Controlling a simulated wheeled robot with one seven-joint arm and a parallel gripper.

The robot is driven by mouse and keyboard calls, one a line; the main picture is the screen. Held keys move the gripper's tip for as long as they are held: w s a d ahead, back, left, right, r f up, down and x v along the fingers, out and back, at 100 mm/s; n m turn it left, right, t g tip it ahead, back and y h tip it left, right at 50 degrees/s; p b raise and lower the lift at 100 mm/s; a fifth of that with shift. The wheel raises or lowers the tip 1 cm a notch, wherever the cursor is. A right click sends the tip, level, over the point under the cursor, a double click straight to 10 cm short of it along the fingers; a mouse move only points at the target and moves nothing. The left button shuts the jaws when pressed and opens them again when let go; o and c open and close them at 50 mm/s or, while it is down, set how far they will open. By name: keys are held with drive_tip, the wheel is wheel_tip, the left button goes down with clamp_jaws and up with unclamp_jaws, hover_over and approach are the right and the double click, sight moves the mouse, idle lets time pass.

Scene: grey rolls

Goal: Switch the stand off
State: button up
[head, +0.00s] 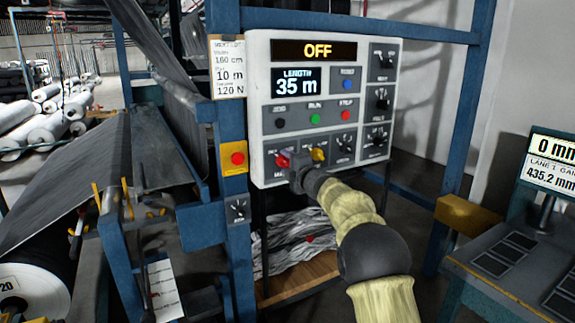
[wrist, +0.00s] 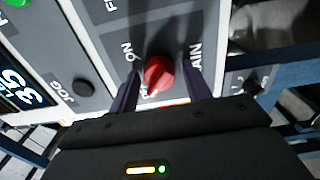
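The control panel (head: 333,130) of the stand faces me. Its top display (head: 317,51) reads OFF in amber. The red main switch (head: 282,160) is at the panel's lower left; it also shows in the wrist view (wrist: 159,73), beside the lettering MAIN and ON. A pale mark on its lower end points toward a partly hidden label that looks like OFF. My gripper (head: 296,172) is at the panel, in front of this switch. In the wrist view my gripper (wrist: 162,75) is open, one finger on each side of the red knob, with gaps showing.
A yellow knob (head: 318,154) sits just right of the red switch. A red button on a yellow box (head: 236,157) is on the blue post to the left. The length display (head: 297,84) reads 35 m. A grey bench (head: 510,262) stands at the right.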

drive_tip(key=shift+o, duration=0.5)
drive_tip(key=shift+s+d, duration=0.1)
drive_tip(key=shift+s+d+b, duration=0.35)
drive_tip(key=shift+s+b, duration=0.05)
drive_tip(key=shift+s, duration=0.1)
drive_tip(key=b+v, duration=0.3)
drive_tip(key=v, duration=1.3)
drive_tip(key=shift+b, duration=0.4)
drive_tip(key=shift+d+f, duration=0.1)
